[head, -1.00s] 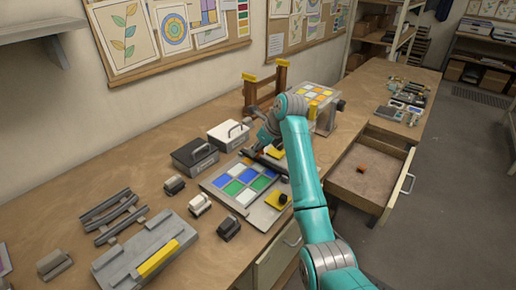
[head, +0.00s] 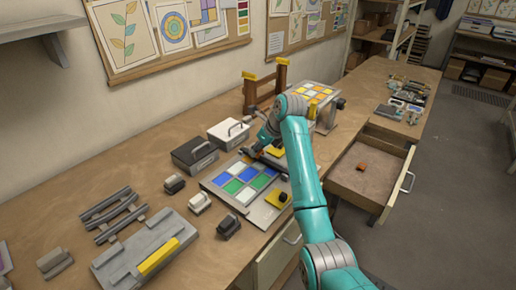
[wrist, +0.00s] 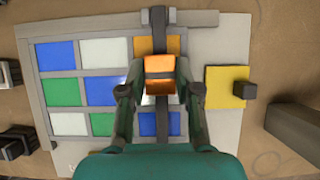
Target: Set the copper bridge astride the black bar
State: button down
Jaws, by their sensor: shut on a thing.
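The copper bridge (wrist: 160,64) is an orange-brown block between the fingers of my gripper (wrist: 160,92) in the wrist view. My gripper is shut on it. The black bar (wrist: 175,125) runs up the picture beneath the bridge, across the panel of coloured panes (wrist: 60,90). The bridge covers the middle of the bar. I cannot tell if its legs stand on both sides or touch the panel. In the head view my arm hides the bridge; the panel (head: 222,179) shows beside it.
A yellow piece with a dark knob (wrist: 226,88) sits right of the bar. Two lidded boxes (head: 194,155) stand behind the panel. An open drawer (head: 350,195) with a small brown block (head: 362,167) is at the right. Dark and white blocks (head: 200,202) stand left of the panel.

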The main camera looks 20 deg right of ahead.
jog(key=shift+f, duration=0.1)
dwell(0.3)
jog(key=shift+f, duration=0.75)
jog(key=c, duration=0.7)
grip_release()
jog(key=shift+r, duration=3.5)
